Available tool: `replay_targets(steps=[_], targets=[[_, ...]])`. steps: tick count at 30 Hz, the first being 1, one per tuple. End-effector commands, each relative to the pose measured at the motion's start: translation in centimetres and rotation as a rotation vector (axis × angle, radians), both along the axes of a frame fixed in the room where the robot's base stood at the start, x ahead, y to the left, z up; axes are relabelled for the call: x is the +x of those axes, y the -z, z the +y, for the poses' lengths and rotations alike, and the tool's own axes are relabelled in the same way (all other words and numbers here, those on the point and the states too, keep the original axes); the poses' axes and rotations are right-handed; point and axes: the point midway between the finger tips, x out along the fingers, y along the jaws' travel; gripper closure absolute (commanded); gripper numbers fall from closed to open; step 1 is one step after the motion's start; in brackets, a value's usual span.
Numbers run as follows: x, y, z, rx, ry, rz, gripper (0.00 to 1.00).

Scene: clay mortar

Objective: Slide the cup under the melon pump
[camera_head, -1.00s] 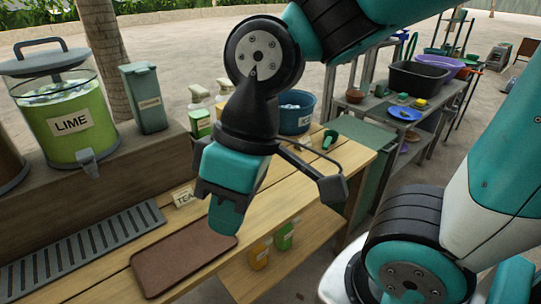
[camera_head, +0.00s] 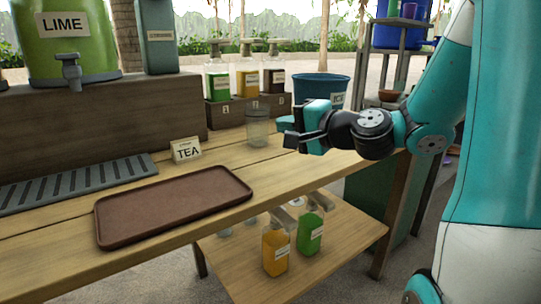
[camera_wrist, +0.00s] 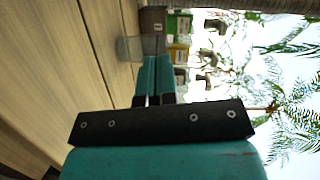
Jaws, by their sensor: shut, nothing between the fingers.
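A clear cup (camera_head: 258,130) stands upright on the wooden counter, in front of the riser with the pump bottles. It also shows in the wrist view (camera_wrist: 129,48), just beyond my fingertips. Three pump bottles stand on the riser: green (camera_head: 218,84), orange (camera_head: 247,80) and dark brown (camera_head: 273,84). Their labels are too small to read, so I cannot tell which is melon. My gripper (camera_head: 286,131) is shut and empty, pointing left, just right of the cup. In the wrist view its fingers (camera_wrist: 154,74) lie together; I see no clear contact with the cup.
A brown tray (camera_head: 170,208), a TEA card (camera_head: 186,150) and a grey drip grate (camera_head: 75,182) lie to the left. A lime dispenser (camera_head: 65,50) stands behind. A blue bucket (camera_head: 325,88) is behind my gripper. More bottles (camera_head: 276,250) stand on the lower shelf.

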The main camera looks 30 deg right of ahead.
Motion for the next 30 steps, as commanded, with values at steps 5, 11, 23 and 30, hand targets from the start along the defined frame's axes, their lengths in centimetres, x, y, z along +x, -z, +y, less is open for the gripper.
replay_targets(steps=[5,11,23,30], targets=[[-0.1,2.9,-5.1,0.122,0.170,-0.065,1.00],[0.1,2.4,-6.3,0.157,0.209,-0.085,1.00],[2.9,2.0,-5.9,0.156,0.207,-0.077,1.00],[8.3,2.2,-5.3,0.148,0.203,-0.083,1.00]])
